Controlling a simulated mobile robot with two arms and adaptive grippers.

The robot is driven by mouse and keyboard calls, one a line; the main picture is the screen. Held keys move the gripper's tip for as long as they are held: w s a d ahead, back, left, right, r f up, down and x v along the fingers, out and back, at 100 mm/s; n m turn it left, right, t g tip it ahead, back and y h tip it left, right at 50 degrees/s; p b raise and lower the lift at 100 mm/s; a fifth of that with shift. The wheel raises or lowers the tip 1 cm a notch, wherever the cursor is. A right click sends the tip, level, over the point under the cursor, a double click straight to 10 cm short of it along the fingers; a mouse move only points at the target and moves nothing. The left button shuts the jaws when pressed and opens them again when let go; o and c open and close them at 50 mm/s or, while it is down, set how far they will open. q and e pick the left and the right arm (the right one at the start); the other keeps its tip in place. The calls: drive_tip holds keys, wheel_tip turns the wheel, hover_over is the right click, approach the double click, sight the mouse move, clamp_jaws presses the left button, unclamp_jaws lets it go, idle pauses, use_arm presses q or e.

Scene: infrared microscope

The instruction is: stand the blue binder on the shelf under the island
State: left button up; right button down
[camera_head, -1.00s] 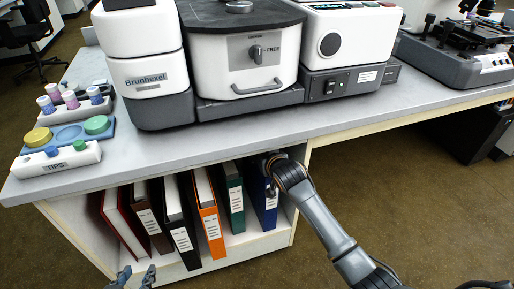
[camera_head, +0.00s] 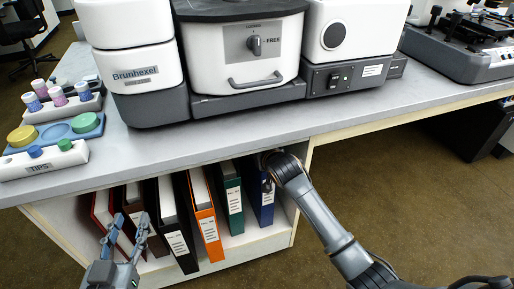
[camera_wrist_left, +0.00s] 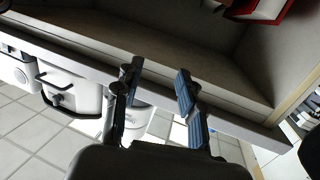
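The blue binder (camera_head: 264,206) stands at the right end of the row of binders on the shelf (camera_head: 248,243) under the island, close to the right side panel. It looks about upright; its top is partly hidden by the countertop edge and my right arm. My right gripper (camera_head: 268,165) is at the binder's upper part, under the countertop edge; its fingers are mostly hidden, so I cannot tell whether it grips. My left gripper (camera_head: 126,228) is open and empty in front of the left binders. Its two spread fingers also show in the left wrist view (camera_wrist_left: 158,85).
Red (camera_head: 104,215), brown, black (camera_head: 176,235), orange (camera_head: 206,222) and green (camera_head: 232,200) binders lean along the shelf. The countertop (camera_head: 330,118) overhangs it and bears a large instrument (camera_head: 250,50) and a tips rack (camera_head: 40,163). Open floor lies to the right.

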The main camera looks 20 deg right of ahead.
drive_tip(key=c, duration=1)
unclamp_jaws()
drive_tip(key=shift+f, duration=0.15)
drive_tip(key=shift+c, duration=0.2)
drive_tip(key=o, duration=0.4)
